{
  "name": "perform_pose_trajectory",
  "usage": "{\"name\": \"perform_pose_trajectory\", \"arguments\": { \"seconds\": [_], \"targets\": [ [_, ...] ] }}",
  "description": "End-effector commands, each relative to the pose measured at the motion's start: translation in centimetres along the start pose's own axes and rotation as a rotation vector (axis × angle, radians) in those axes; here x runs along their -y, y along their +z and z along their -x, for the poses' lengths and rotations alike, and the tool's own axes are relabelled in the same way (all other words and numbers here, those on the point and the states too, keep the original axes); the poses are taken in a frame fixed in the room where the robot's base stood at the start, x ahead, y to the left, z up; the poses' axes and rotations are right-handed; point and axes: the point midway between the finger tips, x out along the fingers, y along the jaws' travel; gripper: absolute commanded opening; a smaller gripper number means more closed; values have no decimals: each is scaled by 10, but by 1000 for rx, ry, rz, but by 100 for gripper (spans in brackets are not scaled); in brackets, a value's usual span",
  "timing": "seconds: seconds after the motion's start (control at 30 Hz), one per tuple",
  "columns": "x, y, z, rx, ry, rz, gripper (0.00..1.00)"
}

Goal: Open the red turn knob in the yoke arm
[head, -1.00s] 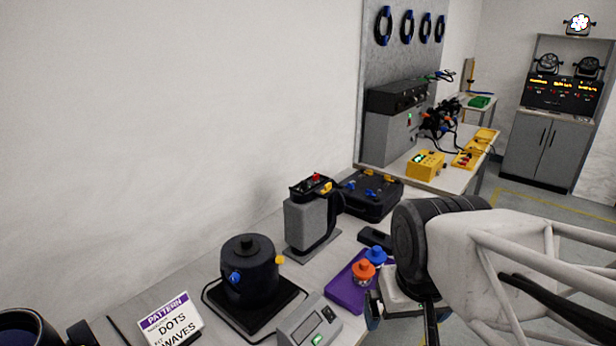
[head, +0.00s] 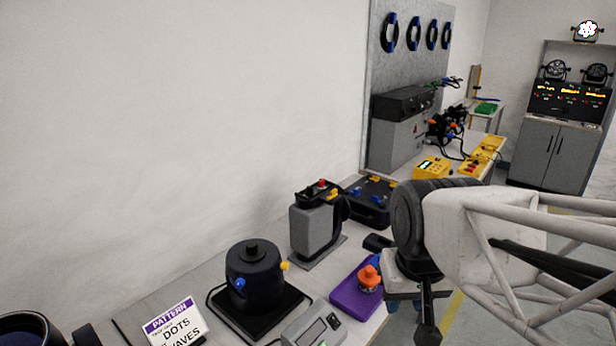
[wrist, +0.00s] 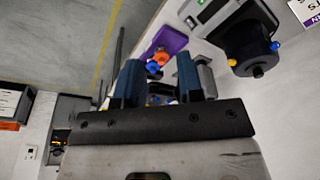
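A grey upright block (head: 314,228) with a dark top and a curved black part on its right side stands on the bench in the head view. It looks like the yoke arm. A small red knob (head: 322,183) sits on its top, beside a yellow piece. Whether the knob is turned open cannot be told at this size. My gripper (head: 428,312) is right of and nearer than the block, clear of it. In the wrist view my gripper (wrist: 160,68) shows two blue-black fingers apart, holding nothing. The red knob cannot be made out in the wrist view.
A purple tray (head: 345,300) with an orange-topped item (head: 369,278) lies beside my gripper. A black round device (head: 254,275) stands on a black plate to the left. A black case (head: 372,203) lies behind the block. A yellow box (head: 432,168) is farther back.

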Motion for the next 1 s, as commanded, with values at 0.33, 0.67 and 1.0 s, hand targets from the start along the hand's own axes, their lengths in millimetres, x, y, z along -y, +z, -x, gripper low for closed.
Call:
{"name": "perform_pose_trajectory", "arguments": {
  "seconds": [0.33,0.67,1.0],
  "targets": [
    [9,-84,16,33,1,-101,35],
    [19,-168,22,64,5,-202,35],
    [31,-254,15,95,13,-308,35]
  ]
}}
